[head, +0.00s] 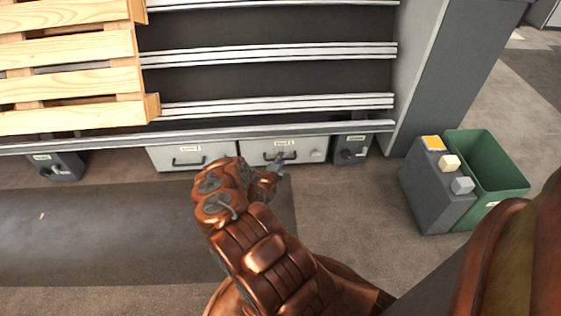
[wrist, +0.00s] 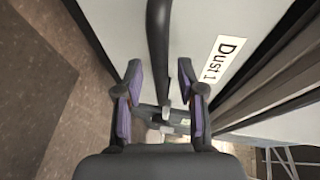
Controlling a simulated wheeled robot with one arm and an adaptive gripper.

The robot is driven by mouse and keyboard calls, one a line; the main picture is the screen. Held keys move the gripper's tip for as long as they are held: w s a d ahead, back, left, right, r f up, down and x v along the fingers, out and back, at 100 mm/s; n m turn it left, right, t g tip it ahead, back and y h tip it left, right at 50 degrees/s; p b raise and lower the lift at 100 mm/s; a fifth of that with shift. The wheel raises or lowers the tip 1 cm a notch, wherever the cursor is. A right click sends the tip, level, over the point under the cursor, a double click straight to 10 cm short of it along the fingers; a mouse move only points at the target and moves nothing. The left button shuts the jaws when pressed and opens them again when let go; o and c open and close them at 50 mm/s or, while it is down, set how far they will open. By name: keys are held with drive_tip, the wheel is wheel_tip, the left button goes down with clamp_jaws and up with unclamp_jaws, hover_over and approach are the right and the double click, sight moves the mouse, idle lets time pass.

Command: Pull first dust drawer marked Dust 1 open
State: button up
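The Dust 1 drawer (head: 312,147) is a pale grey drawer front low under the rack. It looks shut in the head view. Its dark bar handle (head: 290,159) is partly hidden by my gripper (head: 273,170). In the wrist view the white "Dust 1" label (wrist: 223,60) is on the drawer face, right of the handle (wrist: 159,35). There my gripper (wrist: 160,78) is open, with one purple-padded finger on each side of the handle's line. I see gaps between the pads and the bar; contact is not visible.
A similar drawer (head: 203,151) is just left. Small dark boxes (head: 350,149) flank the drawers. A wooden pallet (head: 75,50) lies on the rack rails above. Floor before the drawers is clear.

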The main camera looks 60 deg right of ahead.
drive_tip(key=shift+d, duration=0.2)
clamp_jaws()
drive_tip(key=shift+w, duration=0.1)
idle(0.5)
